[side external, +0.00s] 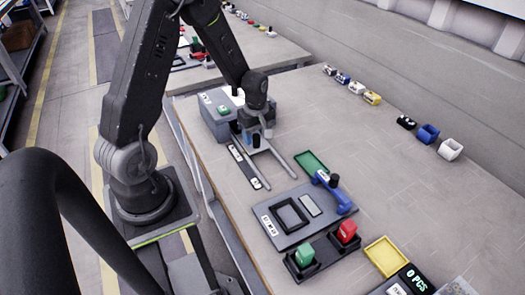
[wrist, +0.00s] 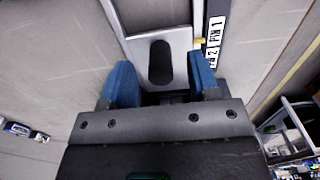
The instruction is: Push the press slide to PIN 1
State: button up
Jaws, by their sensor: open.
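The press (side external: 218,112) is a grey block with a green button, at the back left of the bench. Two rails (side external: 283,164) run from it toward the front. The press slide (wrist: 143,48) is a light grey plate with a dark upright knob (wrist: 160,62). My gripper (wrist: 162,80) is open, with a blue finger on each side of the knob; I cannot tell whether they touch it. In the side view my gripper (side external: 256,138) is low over the slide and hides much of it. The PIN 1 label (wrist: 216,30) is on a dark strip beside the slide, above the PIN 2 label (wrist: 212,57).
A fixture plate (side external: 290,218) with a blue handle (side external: 335,190) stands in front of the rails. A green tray (side external: 311,163), a yellow tray (side external: 385,256) and a holder with green and red blocks (side external: 322,252) are nearby.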

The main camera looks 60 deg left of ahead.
jog(key=shift+r, duration=2.65)
jog(key=s+d+r+m+t, duration=0.2)
jog(key=s+d+r+m, duration=0.5)
jog(key=d+r+m, duration=0.2)
jog(key=s+d+r+m+t, duration=0.3)
jog(key=s+d+r+m, duration=0.3)
jog(key=r, duration=0.5)
jog(key=d+m, duration=0.2)
jog(key=m, duration=0.1)
jog(key=shift+s+d+t, duration=0.3)
jog(key=shift+s+d, duration=0.05)
